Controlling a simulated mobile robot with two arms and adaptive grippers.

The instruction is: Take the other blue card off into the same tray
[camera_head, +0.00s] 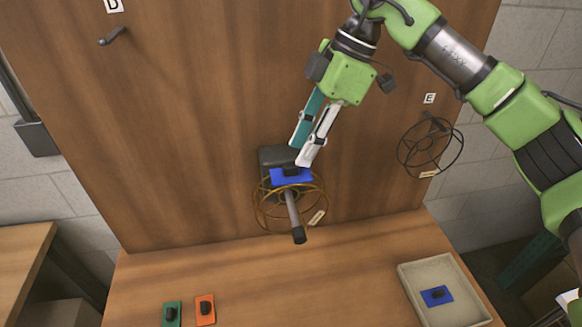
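A blue card (306,177) with a black knob is at the wire lampshade with a yellowish frame (262,214), in front of the dark block on the board. My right gripper (301,153) comes down from above, its teal and white fingers close together. Its fingertips are just above the card's knob; whether they touch it or grip it cannot be told. A beige tray (408,283) at the lower right holds another blue card (428,300) with a black knob. My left gripper is not in view.
A grey rod with a dark end (293,216) sticks out through the yellowish frame. A dark wire shade (460,147) hangs at label E. A hook (113,36) is below label D. Green (173,323) and orange (204,318) cards lie at the front. The middle table is clear.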

